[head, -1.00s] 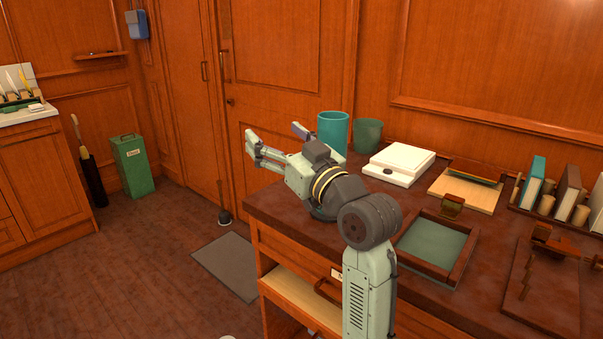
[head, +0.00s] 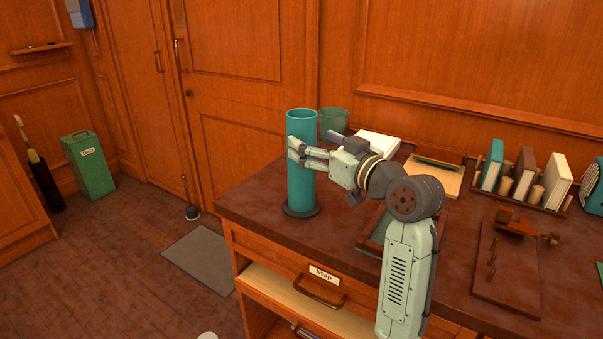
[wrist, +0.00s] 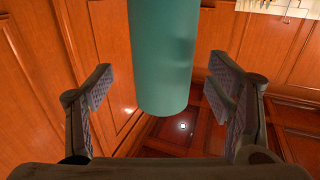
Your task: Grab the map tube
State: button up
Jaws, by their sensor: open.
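The map tube is a tall teal cylinder (head: 301,190) standing upright on a dark round base at the desk's left end. My gripper (head: 314,146) is at its upper part, coming from the right, with one finger across the tube's near side. In the wrist view the tube (wrist: 162,55) stands in the gap between the two open fingers of my gripper (wrist: 160,88). Space shows on both sides of it, so neither finger appears to press on it. The far finger is partly hidden in the head view.
A green cup (head: 334,122) stands close behind the tube. A drawer labelled Map (head: 323,274) is below.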

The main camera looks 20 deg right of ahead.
jog(key=p+x, duration=0.2)
jog(key=x, duration=0.2)
jog(key=shift+a+r, duration=0.15)
jog(key=shift+w+a, duration=0.1)
jog(key=shift+w, duration=0.25)
grip_shut()
dwell(0.5)
